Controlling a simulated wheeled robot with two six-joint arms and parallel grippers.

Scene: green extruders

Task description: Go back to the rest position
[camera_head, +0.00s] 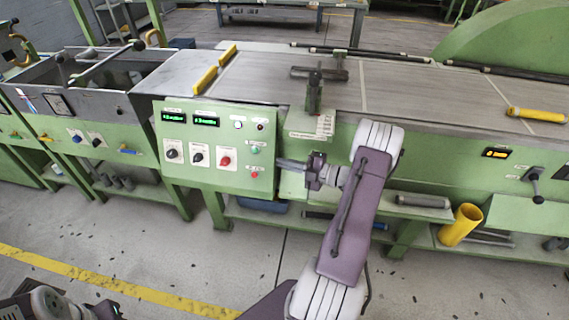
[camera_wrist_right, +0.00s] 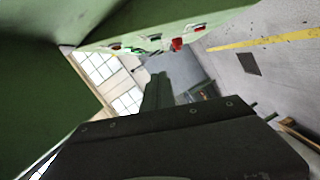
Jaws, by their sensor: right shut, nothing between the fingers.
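My right gripper (camera_head: 284,164) is shut and empty. In the head view it points left, close to the right edge of the green control panel (camera_head: 219,178), in front of the machine. I cannot tell whether it touches the panel. My right arm reaches up from the bottom middle. In the right wrist view the shut fingers (camera_wrist_right: 157,92) stick out ahead, with the panel's underside and red knob (camera_wrist_right: 177,44) above them. A part of my left arm shows at the bottom left of the head view, but its gripper is not seen.
The long green extruder machine (camera_head: 430,160) spans the view, with its grey table top (camera_head: 400,90) above. A yellow tube (camera_head: 460,225) leans on the lower shelf. A grey basin (camera_head: 85,100) stands at left. The floor (camera_head: 190,255) in front is open, with a yellow line.

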